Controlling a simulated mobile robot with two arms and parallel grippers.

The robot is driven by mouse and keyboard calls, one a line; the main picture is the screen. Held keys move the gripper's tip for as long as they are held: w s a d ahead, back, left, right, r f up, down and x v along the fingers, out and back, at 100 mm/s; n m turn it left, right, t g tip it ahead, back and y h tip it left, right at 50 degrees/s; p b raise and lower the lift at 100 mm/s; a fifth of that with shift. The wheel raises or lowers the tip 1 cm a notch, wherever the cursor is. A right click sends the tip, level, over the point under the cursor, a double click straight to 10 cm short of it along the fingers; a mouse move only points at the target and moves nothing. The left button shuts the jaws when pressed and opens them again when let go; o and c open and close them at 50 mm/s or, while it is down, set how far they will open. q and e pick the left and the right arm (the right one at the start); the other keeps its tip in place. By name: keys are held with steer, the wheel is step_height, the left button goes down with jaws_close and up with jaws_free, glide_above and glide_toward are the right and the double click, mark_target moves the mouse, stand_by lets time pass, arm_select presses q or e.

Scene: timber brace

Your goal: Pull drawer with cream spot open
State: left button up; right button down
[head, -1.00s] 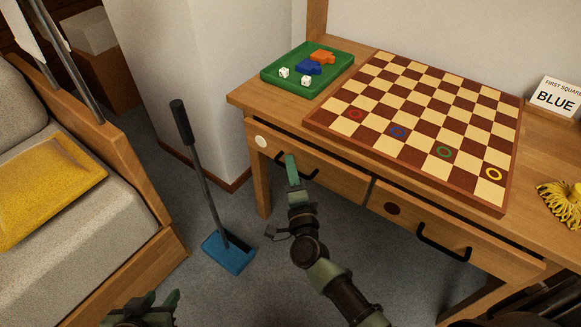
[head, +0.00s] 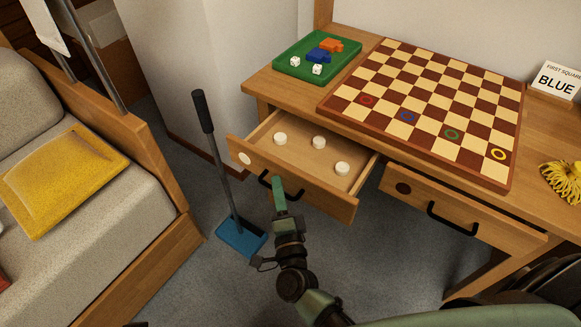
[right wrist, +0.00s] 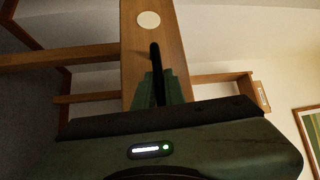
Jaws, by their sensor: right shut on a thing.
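The drawer with the cream spot (head: 320,193) stands open at the left of the desk's front. Its cream spot (head: 245,158) is at the left end of the front, and it also shows in the right wrist view (right wrist: 148,19). Several cream discs, one of them here (head: 319,142), lie inside the drawer. My right gripper (head: 277,183) is shut on the drawer's black handle (head: 264,179). In the right wrist view the handle (right wrist: 155,62) runs between the fingers (right wrist: 158,85). My left gripper is not in view.
A second drawer with a dark brown spot (head: 403,188) is closed to the right. A checkered board (head: 430,105) and a green tray (head: 290,68) sit on the desktop. A blue dustpan (head: 240,237) stands on the floor left of the drawer, near a sofa (head: 120,220).

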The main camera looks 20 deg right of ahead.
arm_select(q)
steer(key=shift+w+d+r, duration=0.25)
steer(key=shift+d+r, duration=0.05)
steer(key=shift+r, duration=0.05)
arm_select(e)
steer(key=s+a, duration=0.4)
steer(key=a, duration=0.2)
steer(key=shift+s, duration=0.3)
steer(key=shift+a, duration=0.1)
steer(key=c, duration=1.8)
jaws_free()
steer(key=shift+w, duration=0.1)
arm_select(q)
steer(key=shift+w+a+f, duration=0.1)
arm_select(e)
steer(key=shift+w+a, duration=0.1)
steer(key=shift+w, duration=0.05)
arm_select(q)
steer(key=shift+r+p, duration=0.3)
steer(key=shift+p, duration=0.15)
arm_select(e)
steer(key=s, duration=0.5)
steer(key=s+a+f, duration=0.1)
steer(key=s, duration=0.1)
steer(key=shift+s, duration=0.35)
